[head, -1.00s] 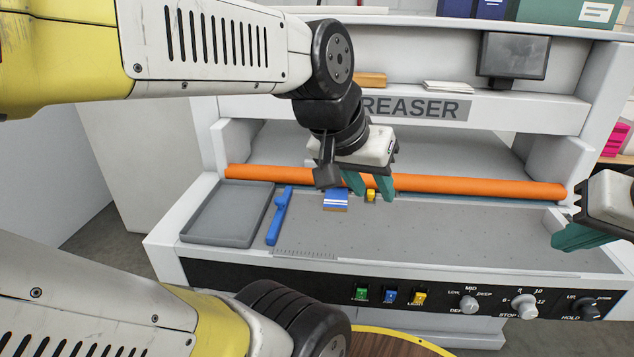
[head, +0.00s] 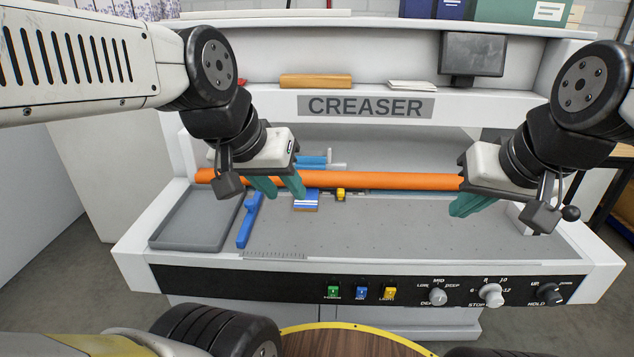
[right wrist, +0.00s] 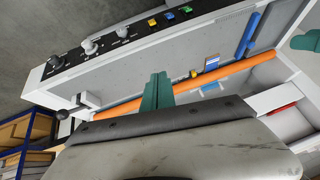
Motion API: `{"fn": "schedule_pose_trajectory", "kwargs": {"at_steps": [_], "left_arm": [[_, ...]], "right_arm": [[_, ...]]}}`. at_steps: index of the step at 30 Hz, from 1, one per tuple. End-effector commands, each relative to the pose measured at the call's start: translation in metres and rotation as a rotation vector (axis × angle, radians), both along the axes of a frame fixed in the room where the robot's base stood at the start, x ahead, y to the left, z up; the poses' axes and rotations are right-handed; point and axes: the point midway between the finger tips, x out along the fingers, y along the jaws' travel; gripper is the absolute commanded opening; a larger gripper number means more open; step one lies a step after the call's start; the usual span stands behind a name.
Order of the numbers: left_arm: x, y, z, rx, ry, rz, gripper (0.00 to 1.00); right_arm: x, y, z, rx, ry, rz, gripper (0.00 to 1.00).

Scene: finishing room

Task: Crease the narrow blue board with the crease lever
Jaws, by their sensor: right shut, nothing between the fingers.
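The narrow blue board (head: 305,197), blue with white stripes and a brown front edge, lies on the creaser's grey bed by the orange bar. It also shows in the right wrist view (right wrist: 212,63). A lever with a black ball knob (head: 571,213) stands at the creaser's right end, partly hidden by my right wrist; its knob shows in the right wrist view (right wrist: 62,115). My left gripper (head: 279,187) is open and empty, its fingers by the orange bar just left of the board. My right gripper (head: 470,204) is shut and empty, left of the lever and apart from it.
The orange bar (head: 400,181) spans the bed. A yellow stop (head: 341,194) sits right of the board. A blue guide (head: 250,220) and a grey tray (head: 185,240) are at the left. Buttons and knobs (head: 438,297) line the front panel. The bed's middle is clear.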

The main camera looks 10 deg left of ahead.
Motion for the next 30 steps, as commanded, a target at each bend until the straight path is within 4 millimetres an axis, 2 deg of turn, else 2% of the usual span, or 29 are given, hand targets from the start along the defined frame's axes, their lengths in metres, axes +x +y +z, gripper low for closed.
{"fn": "schedule_pose_trajectory", "kwargs": {"at_steps": [17,23,30], "left_arm": [[0.000,0.000,0.000,0.000,0.000,0.000,0.36],[0.000,0.000,0.000,0.000,0.000,0.000,0.36],[0.000,0.000,0.000,0.000,0.000,0.000,0.36]], "right_arm": [[0.004,-0.003,-0.002,-0.022,0.014,0.023,0.00],[0.024,-0.023,-0.021,-0.171,0.110,0.174,0.00],[0.059,-0.065,-0.057,-0.437,0.303,0.480,0.00]]}}
